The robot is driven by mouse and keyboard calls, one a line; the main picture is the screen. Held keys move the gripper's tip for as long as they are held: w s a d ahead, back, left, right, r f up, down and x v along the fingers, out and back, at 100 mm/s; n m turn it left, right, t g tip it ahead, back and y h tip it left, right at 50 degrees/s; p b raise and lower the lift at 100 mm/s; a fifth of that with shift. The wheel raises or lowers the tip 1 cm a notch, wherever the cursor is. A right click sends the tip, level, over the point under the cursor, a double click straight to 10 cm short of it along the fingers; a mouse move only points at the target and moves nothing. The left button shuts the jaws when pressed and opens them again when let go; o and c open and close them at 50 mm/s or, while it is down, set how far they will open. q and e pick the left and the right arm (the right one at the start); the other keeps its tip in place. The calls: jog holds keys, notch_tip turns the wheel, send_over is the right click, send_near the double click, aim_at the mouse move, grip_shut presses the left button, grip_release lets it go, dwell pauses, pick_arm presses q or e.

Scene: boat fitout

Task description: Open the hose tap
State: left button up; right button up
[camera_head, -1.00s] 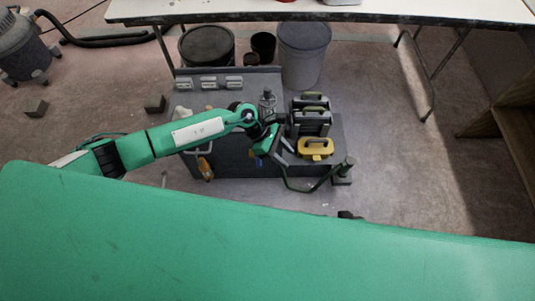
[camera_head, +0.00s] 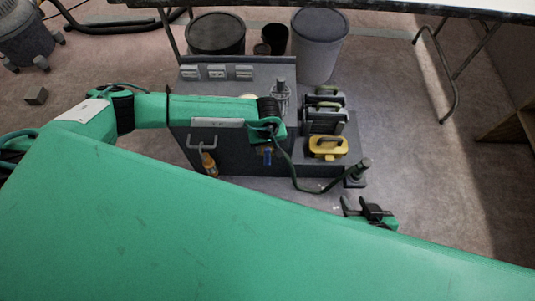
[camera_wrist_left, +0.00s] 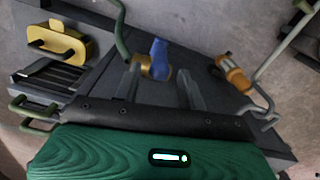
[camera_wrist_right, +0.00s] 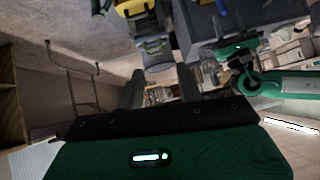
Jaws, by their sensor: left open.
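The hose tap has a blue lever (camera_head: 267,155) and a brass body on the front of the grey unit. In the left wrist view the blue lever (camera_wrist_left: 159,57) stands up from the brass body (camera_wrist_left: 148,68). My left gripper (camera_wrist_left: 160,80) is open, with its two fingers on either side of the tap; I cannot tell whether they touch it. In the head view the left wrist (camera_head: 265,130) covers the upper part of the tap. My right gripper (camera_head: 366,207) is open and empty, low at the right beyond my green body.
A green hose (camera_head: 297,180) runs from the tap area to a dark stand (camera_head: 356,175). A yellow handled block (camera_head: 328,148) sits to the right. An orange-handled item (camera_head: 209,162) hangs beside a grey bar at left. Buckets (camera_head: 318,45) stand behind.

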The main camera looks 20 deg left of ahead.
aim_at(267, 154)
pick_arm(q)
jog(key=shift+f+b, duration=0.35)
jog(key=shift+f, duration=2.4)
pick_arm(e)
jog(key=shift+w+a+t+y, duration=0.2)
jog(key=shift+a+t, duration=0.15)
jog(key=shift+a, duration=0.15)
jog(key=shift+w+a+t+y, duration=0.1)
jog(key=shift+a+t+y, duration=0.1)
jog(key=shift+a+t, duration=0.2)
pick_arm(q)
grip_shut()
